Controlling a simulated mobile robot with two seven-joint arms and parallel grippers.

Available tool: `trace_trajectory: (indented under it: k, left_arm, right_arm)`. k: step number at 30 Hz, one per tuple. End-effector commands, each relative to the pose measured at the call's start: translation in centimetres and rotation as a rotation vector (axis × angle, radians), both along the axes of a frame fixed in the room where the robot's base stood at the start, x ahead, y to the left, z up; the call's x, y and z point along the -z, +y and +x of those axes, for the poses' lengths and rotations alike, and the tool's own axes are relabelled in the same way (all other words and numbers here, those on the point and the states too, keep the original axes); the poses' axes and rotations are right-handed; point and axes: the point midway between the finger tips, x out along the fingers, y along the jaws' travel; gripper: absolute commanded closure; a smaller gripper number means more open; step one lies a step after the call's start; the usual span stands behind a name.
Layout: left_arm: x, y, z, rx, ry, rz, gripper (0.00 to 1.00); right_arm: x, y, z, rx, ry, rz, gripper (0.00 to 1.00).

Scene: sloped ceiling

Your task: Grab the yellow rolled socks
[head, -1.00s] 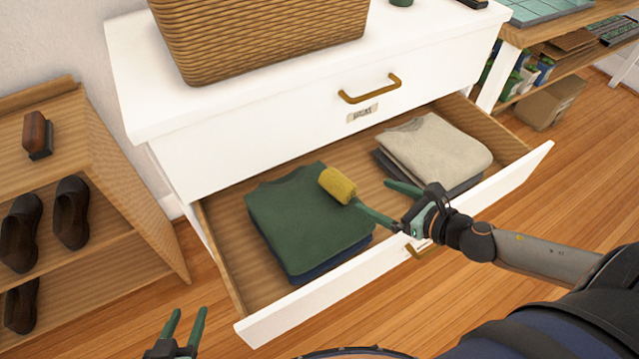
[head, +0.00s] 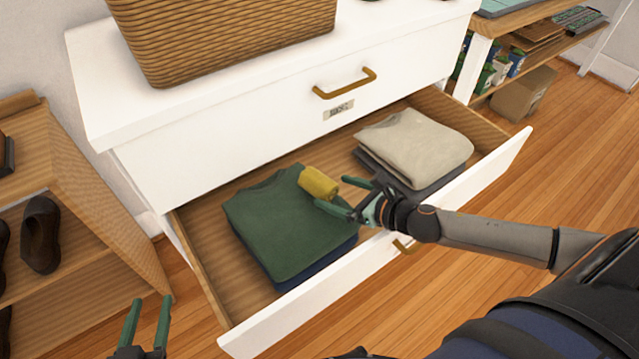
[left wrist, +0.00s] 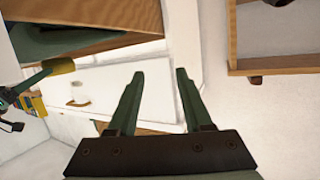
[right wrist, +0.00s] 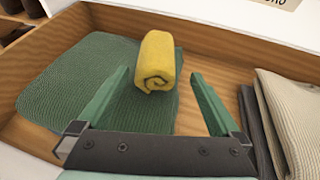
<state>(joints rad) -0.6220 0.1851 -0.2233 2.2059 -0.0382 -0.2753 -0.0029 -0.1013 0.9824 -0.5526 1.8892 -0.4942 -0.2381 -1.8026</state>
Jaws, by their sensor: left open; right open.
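The yellow rolled socks (head: 319,183) lie on the right part of a folded green shirt (head: 275,225) in the open drawer (head: 275,323). In the right wrist view the socks (right wrist: 158,62) show their rolled end, just beyond and between the fingertips. My right gripper (head: 335,196) is open and empty, its fingers pointing at the socks from the right. It also shows in the right wrist view (right wrist: 160,75). My left gripper (head: 147,303) is open and empty in front of the dresser, low at the left. It also shows in the left wrist view (left wrist: 160,75).
Folded beige clothing (head: 415,145) lies on darker clothing at the drawer's right. A wicker basket (head: 225,35) stands on the white dresser (head: 95,95). A wooden shoe shelf (head: 100,235) stands at the left. Bare drawer floor shows between the clothing stacks.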

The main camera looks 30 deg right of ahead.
Motion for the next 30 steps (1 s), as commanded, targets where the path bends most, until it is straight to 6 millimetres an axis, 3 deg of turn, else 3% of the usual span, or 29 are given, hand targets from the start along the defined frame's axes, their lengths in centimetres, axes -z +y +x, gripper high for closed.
trace_trajectory:
  k: [11, 19, 29, 30]
  left_arm:
    - [-0.8, 0.0, 0.3, 0.002, -0.04, 0.001, 0.5]
    - [-4.5, -0.1, 1.2, 0.017, -0.183, -0.001, 0.5]
    - [-5.0, -0.1, 1.3, 0.017, -0.201, -0.001, 0.5]
    - [-5.0, -0.1, 1.3, 0.017, -0.201, -0.001, 0.5]
  right_arm:
    - [0.4, 0.9, 2.1, 0.0, -0.003, 0.001, 0.0]
    - [1.5, 2.0, 4.7, 0.002, 0.0, 0.002, 0.0]
    - [1.6, 2.1, 5.1, 0.0, 0.001, 0.0, 0.0]
    - [1.6, 2.1, 5.1, 0.0, 0.001, 0.0, 0.03]
